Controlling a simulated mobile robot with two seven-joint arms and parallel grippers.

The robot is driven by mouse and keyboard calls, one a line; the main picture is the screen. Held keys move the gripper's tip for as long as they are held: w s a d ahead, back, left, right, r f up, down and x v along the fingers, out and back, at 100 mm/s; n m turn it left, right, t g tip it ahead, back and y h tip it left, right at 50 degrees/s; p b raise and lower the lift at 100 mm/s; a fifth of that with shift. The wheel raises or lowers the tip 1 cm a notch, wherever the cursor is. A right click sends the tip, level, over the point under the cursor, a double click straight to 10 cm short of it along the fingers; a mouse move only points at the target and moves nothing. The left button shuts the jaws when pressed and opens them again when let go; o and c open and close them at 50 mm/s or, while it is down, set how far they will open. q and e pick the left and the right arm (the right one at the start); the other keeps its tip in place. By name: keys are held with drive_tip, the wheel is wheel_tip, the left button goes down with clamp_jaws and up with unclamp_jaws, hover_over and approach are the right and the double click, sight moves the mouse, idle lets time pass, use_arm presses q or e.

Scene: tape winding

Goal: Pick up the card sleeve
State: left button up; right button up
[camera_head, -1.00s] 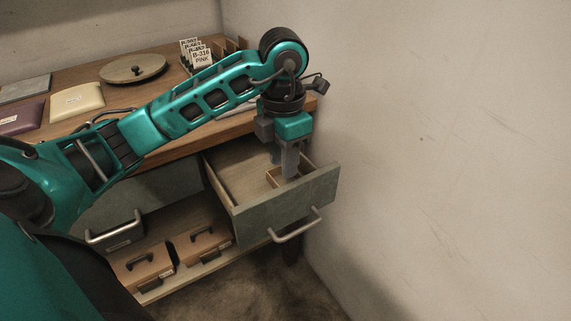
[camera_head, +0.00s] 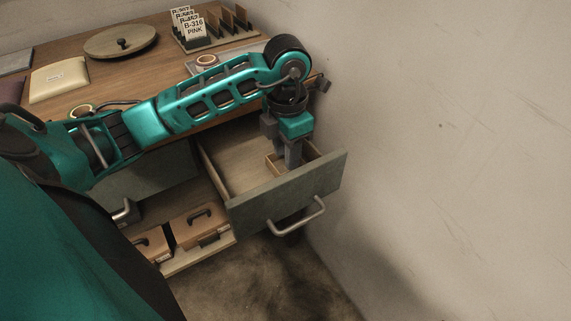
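My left gripper (camera_head: 292,162) points straight down into the open drawer (camera_head: 287,194) at the right end of the desk. Its fingers are at a small wooden compartment (camera_head: 272,166) near the drawer's front right corner. The fingertips are low and partly hidden, so I cannot tell whether they are open or shut, or touching anything. I cannot make out a card sleeve in the drawer; the gripper covers part of the compartment. My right gripper is not in view.
The desk top (camera_head: 150,78) holds a round lidded disc (camera_head: 121,42), a cream pouch (camera_head: 60,80) and tape rolls. Brown cases (camera_head: 201,227) sit on the shelf below. A bare wall (camera_head: 440,150) stands close to the drawer's right side.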

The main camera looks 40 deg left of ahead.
use_arm(q)
drive_tip(key=f, duration=0.2)
drive_tip(key=d+f+b, duration=0.1)
drive_tip(key=f, duration=0.2)
drive_tip(key=shift+w+f, duration=0.1)
drive_tip(key=shift+w, duration=0.1)
clamp_jaws()
